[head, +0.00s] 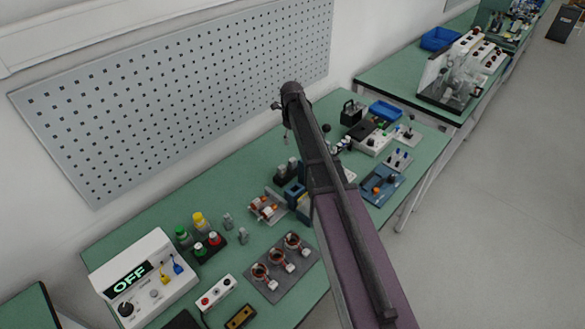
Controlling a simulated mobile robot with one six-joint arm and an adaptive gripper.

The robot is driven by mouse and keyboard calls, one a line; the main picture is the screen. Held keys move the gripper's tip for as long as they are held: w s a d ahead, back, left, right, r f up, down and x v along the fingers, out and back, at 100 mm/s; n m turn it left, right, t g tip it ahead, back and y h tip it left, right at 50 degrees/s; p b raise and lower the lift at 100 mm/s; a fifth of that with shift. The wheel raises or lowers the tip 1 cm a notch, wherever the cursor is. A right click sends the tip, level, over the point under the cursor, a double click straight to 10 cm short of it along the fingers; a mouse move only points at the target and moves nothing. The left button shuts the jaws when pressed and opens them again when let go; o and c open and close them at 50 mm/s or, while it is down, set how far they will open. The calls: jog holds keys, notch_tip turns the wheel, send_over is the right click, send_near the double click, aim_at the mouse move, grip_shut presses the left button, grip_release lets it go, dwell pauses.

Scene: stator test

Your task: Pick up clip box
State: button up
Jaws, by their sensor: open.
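My arm reaches from the bottom right up over the workbench in the head view. At its far end my gripper (284,120) shows only as small dark parts beside the arm, above the bench's back edge; it holds nothing that I can see. I cannot tell for sure which item is the clip box. One candidate is the white tester box (143,281) at the lower left, with an OFF display and a yellow and a blue clip on its front. It stands upright, well away from my gripper. My arm hides part of the bench middle.
The green bench (130,235) also carries a grey plate with copper coils (268,272), green, yellow and red capped items (205,240), a blue fixture (296,193) and a blue tray (386,112). A perforated wall panel (180,90) stands behind. The floor at right is clear.

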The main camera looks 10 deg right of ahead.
aim_at(292, 159)
jog(key=shift+f+b, duration=3.7)
jog(key=shift+f, duration=0.25)
jog(key=shift+s+f+b, duration=0.15)
jog(key=shift+f+b, duration=2.45)
jog(key=shift+c, duration=0.2)
grip_shut()
